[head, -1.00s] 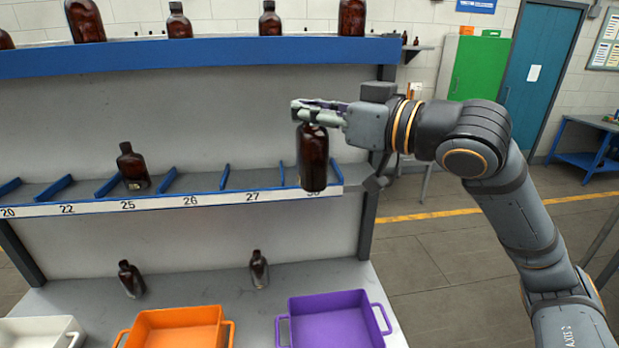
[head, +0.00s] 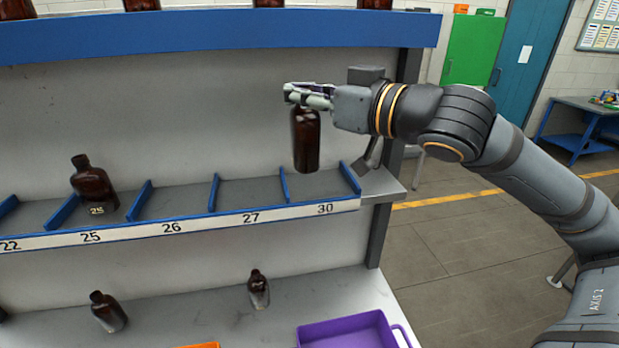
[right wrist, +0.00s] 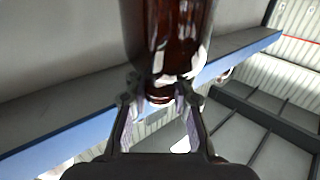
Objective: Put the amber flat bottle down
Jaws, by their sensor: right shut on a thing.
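The amber flat bottle (head: 306,141) hangs upright from my right gripper (head: 306,96), which is shut on its neck. In the head view its base is a little above the middle shelf, in front of the back panel, over the bay by label 30. The right wrist view shows the bottle's dark glass body (right wrist: 175,35) and its neck between the fingers. The middle shelf (head: 250,192) has blue dividers and a numbered front strip. No clear gap or contact between the bottle base and the shelf can be made out. My left gripper is not in view.
Another amber bottle (head: 92,184) stands in the bay by label 25. Two small bottles (head: 108,311) (head: 258,289) stand on the lower surface, with a purple tray (head: 350,333) at its front. Several bottles stand on the blue-edged top shelf (head: 200,40). Bays 26 and 27 are empty.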

